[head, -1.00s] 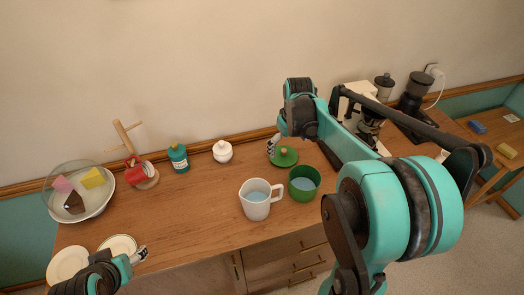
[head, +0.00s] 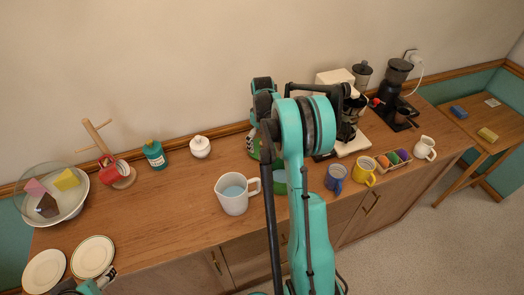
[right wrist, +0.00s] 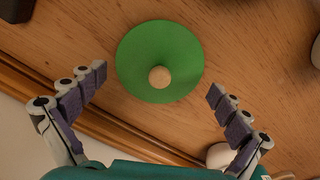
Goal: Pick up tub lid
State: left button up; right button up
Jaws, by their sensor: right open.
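The tub lid (right wrist: 145,50) is a flat green disc with a round pale wooden knob (right wrist: 159,77), lying on the wooden top. My right gripper (right wrist: 158,82) is open above it, with one finger on each side of the lid and nothing held. In the head view my right arm hides most of the lid, and a green edge (head: 255,151) shows beside it. The green tub (head: 280,182) stands nearer the front, partly hidden by the arm. My left gripper (head: 109,274) is at the bottom left by the plates, its jaws mostly out of sight.
A white jug (head: 233,195) stands left of the tub, and a white lidded pot (head: 200,148) is near the wall. A blue mug (head: 336,178), a yellow mug (head: 364,170) and a coffee machine (head: 352,140) stand right. The wall bounds the back.

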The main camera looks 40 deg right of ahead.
notch_tip(320, 180, down, 2)
pick_arm(q)
jog(key=shift+f, duration=0.3)
pick_arm(e)
jog(key=shift+r, duration=0.1)
jog(key=c, duration=1.5)
pick_arm(q)
jog(key=shift+s+a, duration=0.15)
pick_arm(e)
jog(key=shift+s+a, duration=0.1)
jog(key=shift+s, duration=0.05)
jog(key=c, duration=0.4)
jog(key=shift+c, duration=0.9)
jog(key=shift+r, duration=0.1)
jog(key=shift+c, duration=0.2)
